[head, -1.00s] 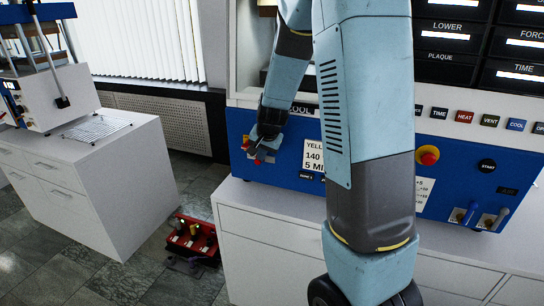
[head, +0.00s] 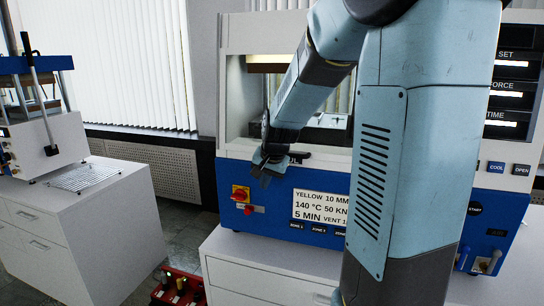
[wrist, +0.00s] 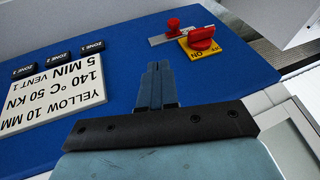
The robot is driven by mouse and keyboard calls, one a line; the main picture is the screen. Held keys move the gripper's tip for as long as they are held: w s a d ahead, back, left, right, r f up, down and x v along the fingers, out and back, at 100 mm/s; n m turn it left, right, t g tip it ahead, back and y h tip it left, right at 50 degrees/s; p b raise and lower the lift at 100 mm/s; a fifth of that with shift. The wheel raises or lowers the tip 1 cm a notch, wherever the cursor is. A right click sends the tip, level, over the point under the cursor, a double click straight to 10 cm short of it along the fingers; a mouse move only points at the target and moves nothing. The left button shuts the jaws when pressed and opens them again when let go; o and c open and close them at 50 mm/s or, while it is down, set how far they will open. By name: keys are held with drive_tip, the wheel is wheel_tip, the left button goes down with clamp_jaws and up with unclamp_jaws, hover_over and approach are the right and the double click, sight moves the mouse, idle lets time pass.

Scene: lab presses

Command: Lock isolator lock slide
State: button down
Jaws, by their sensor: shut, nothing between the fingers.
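The isolator is a red rotary knob (wrist: 203,38) on a yellow plate (wrist: 205,53) with OFF/ON lettering, on the press's blue front panel. It also shows in the head view as a red and yellow switch (head: 240,193) at the panel's left end. The lock slide is a thin grey strip (wrist: 160,40) with a small red knob (wrist: 173,24), beside the yellow plate in the wrist view. In the head view its red knob (head: 249,210) is just below the isolator. My gripper (wrist: 159,66) is shut and empty, apart from both; in the head view it (head: 264,180) is above and right of the isolator.
The blue panel (head: 380,205) carries a white label (head: 320,207) and zone buttons right of the isolator. A second press (head: 45,130) stands on a white cabinet (head: 80,215) at left. A red box (head: 180,288) lies on the floor between the cabinets.

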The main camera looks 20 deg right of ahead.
drive_tip(key=v, duration=1)
drive_tip(key=shift+s+r, duration=0.15)
drive_tip(key=shift+r, duration=0.2)
drive_tip(key=s+a+n, duration=0.2)
drive_tip(key=s+n, duration=0.1)
drive_tip(key=s, duration=0.7)
drive_tip(key=s+a+n, duration=0.2)
drive_tip(key=s+n, duration=0.2)
drive_tip(key=s, duration=0.7)
drive_tip(key=shift+s+a, duration=0.1)
drive_tip(key=shift+a, duration=0.15)
